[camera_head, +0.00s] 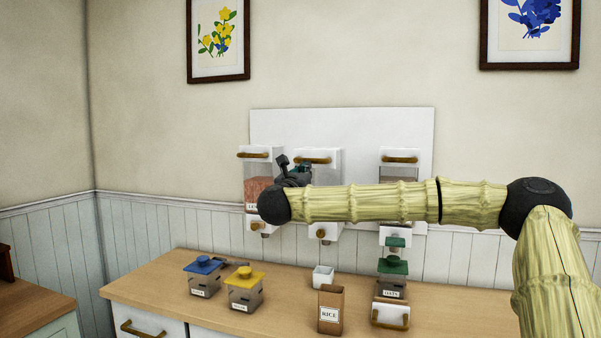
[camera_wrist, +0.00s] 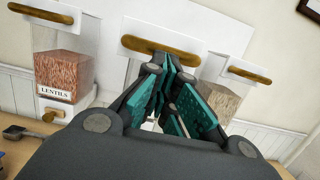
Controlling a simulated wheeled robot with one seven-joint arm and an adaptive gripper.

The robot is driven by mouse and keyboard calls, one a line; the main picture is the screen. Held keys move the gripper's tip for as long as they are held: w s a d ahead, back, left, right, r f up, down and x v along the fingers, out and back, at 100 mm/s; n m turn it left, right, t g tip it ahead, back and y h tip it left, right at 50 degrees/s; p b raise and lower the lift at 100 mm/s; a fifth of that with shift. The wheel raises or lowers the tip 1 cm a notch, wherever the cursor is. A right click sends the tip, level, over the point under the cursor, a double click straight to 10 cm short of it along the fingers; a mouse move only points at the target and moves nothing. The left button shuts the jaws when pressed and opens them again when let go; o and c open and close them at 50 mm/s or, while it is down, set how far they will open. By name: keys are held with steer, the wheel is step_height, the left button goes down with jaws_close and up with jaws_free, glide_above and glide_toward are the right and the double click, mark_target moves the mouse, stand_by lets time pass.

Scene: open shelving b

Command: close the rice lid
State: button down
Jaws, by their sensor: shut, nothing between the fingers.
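Three wall dispensers have white lids with wooden bar handles. The left one (camera_wrist: 62,72) is labelled LENTILS; the middle and right labels are hidden, so I cannot tell which holds rice. The middle lid (camera_head: 331,158) shows behind my gripper (camera_head: 290,168), and its handle (camera_wrist: 150,44) is just beyond the fingertips in the wrist view. My gripper (camera_wrist: 162,72) is shut and empty, with dark teal finger pads. I cannot tell whether it touches the handle, or whether this lid is fully seated. A brown box labelled RICE (camera_head: 329,314) stands on the counter.
The wooden counter (camera_head: 150,283) holds a blue-lidded jar (camera_head: 203,281), a yellow-lidded jar (camera_head: 244,292), a small white cup (camera_head: 322,277) and a green-lidded container (camera_head: 393,268). The right dispenser's lid (camera_head: 400,155) is behind and above my arm. Framed pictures hang above.

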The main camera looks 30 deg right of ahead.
steer(key=shift+x, duration=0.9)
steer(key=shift+w, duration=0.1)
